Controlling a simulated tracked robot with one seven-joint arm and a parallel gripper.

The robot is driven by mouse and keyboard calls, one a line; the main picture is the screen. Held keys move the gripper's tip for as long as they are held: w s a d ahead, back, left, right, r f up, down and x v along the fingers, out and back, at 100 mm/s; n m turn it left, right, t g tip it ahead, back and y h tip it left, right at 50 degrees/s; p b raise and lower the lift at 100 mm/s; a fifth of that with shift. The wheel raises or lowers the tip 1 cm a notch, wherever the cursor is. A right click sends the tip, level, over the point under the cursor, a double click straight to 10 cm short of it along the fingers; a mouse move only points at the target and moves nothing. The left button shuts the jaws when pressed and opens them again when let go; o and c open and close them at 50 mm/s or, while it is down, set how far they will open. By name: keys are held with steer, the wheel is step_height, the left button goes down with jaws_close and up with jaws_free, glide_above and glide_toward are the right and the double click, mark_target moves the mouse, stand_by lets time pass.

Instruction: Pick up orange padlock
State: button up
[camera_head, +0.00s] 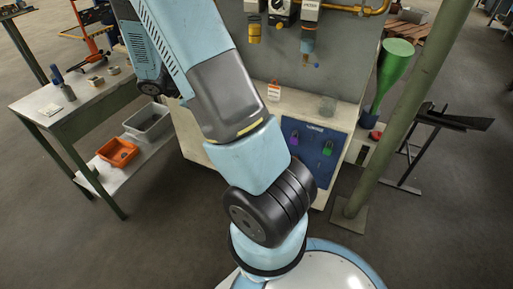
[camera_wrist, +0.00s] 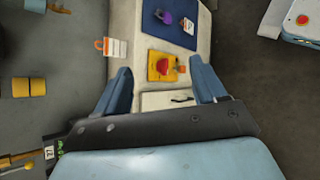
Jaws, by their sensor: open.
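In the wrist view, a small orange piece (camera_wrist: 181,69) sits beside a red knob (camera_wrist: 168,65) on a yellow plate (camera_wrist: 155,75). It looks like the orange padlock, but it is too small to be sure. My gripper (camera_wrist: 161,66) is open, with its two blue fingers apart at either side of the plate and nothing held. In the head view my arm hides the plate, and my gripper does not show. A purple padlock (camera_wrist: 166,18) and a green padlock (camera_wrist: 188,25) lie on the blue board (camera_wrist: 205,38).
The blue board (camera_head: 306,166) also shows on the cabinet front in the head view. A white tag with orange (camera_head: 273,91) is near it. A green post (camera_head: 410,110) stands right. A bench (camera_head: 40,115) with an orange bin (camera_head: 118,152) and grey bin (camera_head: 148,122) stands left.

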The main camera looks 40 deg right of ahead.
steer(key=w+d+f+n+t+h, duration=0.1)
steer(key=w+d+f+n+h, duration=0.2)
steer(key=f, duration=0.7)
steer(key=w+d+f+n+t+h, duration=0.1)
steer(key=d+f+n+h, duration=0.3)
steer(key=f, duration=0.7)
steer(key=s+d+f+n+t, duration=0.2)
steer(key=f+n+t, duration=0.3)
steer(key=f, duration=0.5)
steer(key=s+d+f+n+t, duration=0.2)
steer(key=f+n+t, duration=0.3)
steer(key=f, duration=0.5)
steer(key=w+d, duration=0.2)
steer(key=d, duration=0.4)
steer(key=w+d+n+g, duration=0.1)
steer(key=w+d, duration=0.1)
steer(key=d, duration=0.5)
steer(key=shift+w+f, duration=0.2)
steer(key=shift+w, duration=0.1)
steer(key=shift+c, duration=0.3)
steer(key=c, duration=1.1)
